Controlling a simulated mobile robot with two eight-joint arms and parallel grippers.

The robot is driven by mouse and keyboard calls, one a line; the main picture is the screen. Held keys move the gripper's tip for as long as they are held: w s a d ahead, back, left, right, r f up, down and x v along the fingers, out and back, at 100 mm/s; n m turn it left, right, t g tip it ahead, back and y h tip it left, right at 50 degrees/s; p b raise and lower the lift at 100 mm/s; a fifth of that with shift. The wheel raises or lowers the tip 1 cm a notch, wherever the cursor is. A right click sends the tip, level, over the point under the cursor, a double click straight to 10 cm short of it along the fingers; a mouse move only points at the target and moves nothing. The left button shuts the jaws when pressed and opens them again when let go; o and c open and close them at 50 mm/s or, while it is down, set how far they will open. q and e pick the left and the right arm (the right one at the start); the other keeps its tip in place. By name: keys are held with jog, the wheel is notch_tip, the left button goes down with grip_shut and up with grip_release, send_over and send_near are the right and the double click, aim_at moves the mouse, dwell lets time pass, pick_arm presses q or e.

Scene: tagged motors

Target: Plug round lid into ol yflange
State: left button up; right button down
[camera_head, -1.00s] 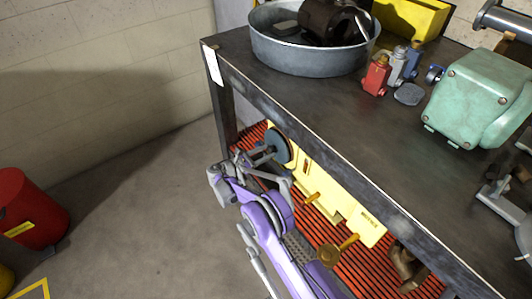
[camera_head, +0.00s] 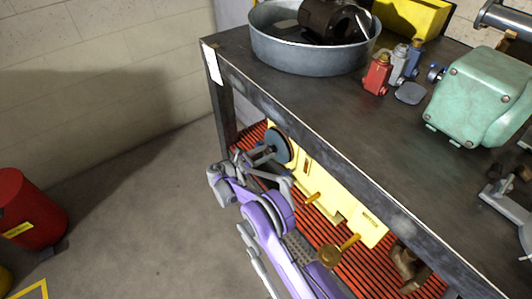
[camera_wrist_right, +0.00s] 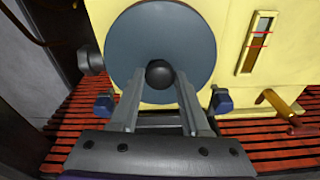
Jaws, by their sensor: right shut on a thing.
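The round lid (camera_head: 278,145) is a blue-grey disc with a black knob; it fills the upper middle of the right wrist view (camera_wrist_right: 128,45). My right gripper (camera_head: 264,156) is shut on the lid's knob, with a finger on either side of it in the wrist view (camera_wrist_right: 160,78). The lid stands upright, its face toward the gripper, at the left end of a yellow housing (camera_head: 322,185) on the lower shelf. The lid hides whatever flange is behind it, so I cannot tell whether it is seated or only close. My left gripper is not in view.
The housing has a gauge window (camera_wrist_right: 257,42) and brass taps (camera_head: 329,256). It stands on a red slatted shelf (camera_head: 378,282) under a dark table (camera_head: 300,105). A metal basin (camera_head: 305,57) and a green motor (camera_head: 478,95) are on top.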

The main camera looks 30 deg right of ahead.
jog(key=shift+d, duration=0.55)
dwell(0.4)
jog(key=shift+c, duration=1.5)
grip_release()
jog(key=a+r+p, duration=0.1)
jog(key=a, duration=0.9)
jog(key=shift+s+a+r, duration=0.15)
jog(key=shift+s+a, duration=0.25)
jog(key=shift+s, duration=0.05)
